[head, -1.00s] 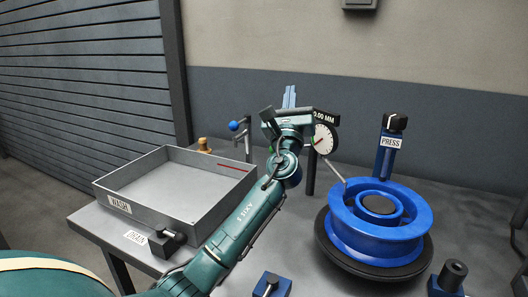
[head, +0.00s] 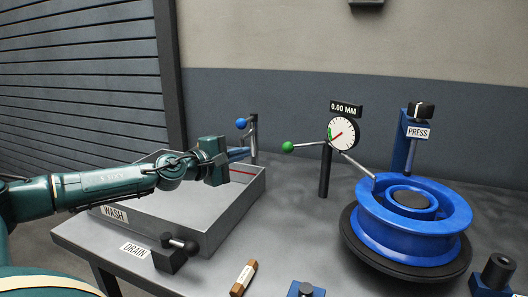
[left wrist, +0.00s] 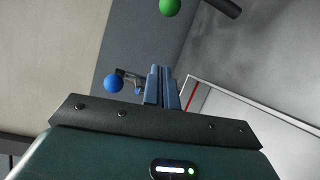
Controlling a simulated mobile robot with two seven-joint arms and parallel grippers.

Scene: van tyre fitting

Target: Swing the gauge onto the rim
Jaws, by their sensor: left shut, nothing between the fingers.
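The dial gauge (head: 342,134) stands on a black post beside the rim, its display reading 0.00 MM. My left gripper (head: 238,154) is shut and empty over the back of the wash tray, left of the gauge and apart from the green knob. Its fingers (left wrist: 162,86) also show in the left wrist view, with the green knob (left wrist: 170,5) above them. My right gripper is out of view.
The wash tray (head: 232,213) lies under my left arm. A blue-knobbed lever (head: 241,123) stands behind it, near my fingers. A drain lever (head: 172,250), a brown block (head: 243,278) and the press post (head: 416,130) are around. Bench between tray and gauge is clear.

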